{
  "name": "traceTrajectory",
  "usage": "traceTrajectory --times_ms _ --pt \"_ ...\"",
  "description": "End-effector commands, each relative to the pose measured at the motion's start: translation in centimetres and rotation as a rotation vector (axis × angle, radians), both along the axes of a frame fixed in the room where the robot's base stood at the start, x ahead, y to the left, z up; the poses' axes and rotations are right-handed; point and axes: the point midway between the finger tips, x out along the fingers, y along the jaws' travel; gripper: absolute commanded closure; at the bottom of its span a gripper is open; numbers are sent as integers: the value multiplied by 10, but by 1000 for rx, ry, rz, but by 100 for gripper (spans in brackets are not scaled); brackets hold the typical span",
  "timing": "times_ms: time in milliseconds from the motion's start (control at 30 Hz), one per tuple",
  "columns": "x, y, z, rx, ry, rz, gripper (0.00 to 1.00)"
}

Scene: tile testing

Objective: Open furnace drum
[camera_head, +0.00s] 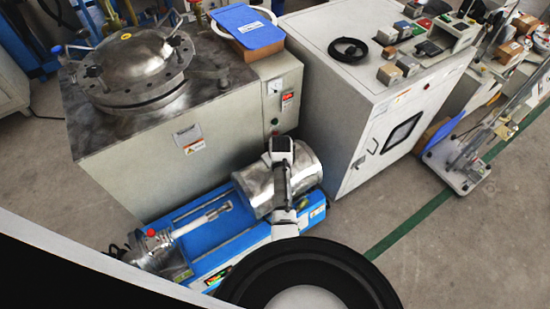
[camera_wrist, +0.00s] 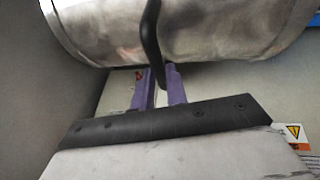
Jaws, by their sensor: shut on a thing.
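The furnace drum (camera_head: 257,190) is a silver metal cylinder lying on a blue bench machine (camera_head: 215,245). Its curved underside (camera_wrist: 105,35) fills the top of the wrist view. A black curved handle (camera_wrist: 151,40) hangs across the drum. My gripper (camera_wrist: 160,80) has two purple fingers, one on each side of the handle's lower end, shut on it. In the head view my arm passes in front of the drum's middle and hides the handle and the fingers. No clear gap in the drum can be made out.
A grey furnace box with a domed, bolted lid (camera_head: 130,60) stands behind at left. A white cabinet (camera_head: 345,110) stands close at the right, its top holding small boxes and a cable coil. Open floor (camera_head: 400,215) lies at the lower right.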

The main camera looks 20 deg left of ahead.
Motion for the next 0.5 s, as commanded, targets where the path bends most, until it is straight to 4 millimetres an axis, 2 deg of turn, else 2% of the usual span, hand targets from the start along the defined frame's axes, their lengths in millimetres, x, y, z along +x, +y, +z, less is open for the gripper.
traceTrajectory --times_ms 33,67,200,500 --pt "0 0 0 0 -1 0 100" --pt "0 0 0 0 -1 0 83" --pt "0 0 0 0 -2 1 65" --pt "0 0 1 0 -1 1 64"
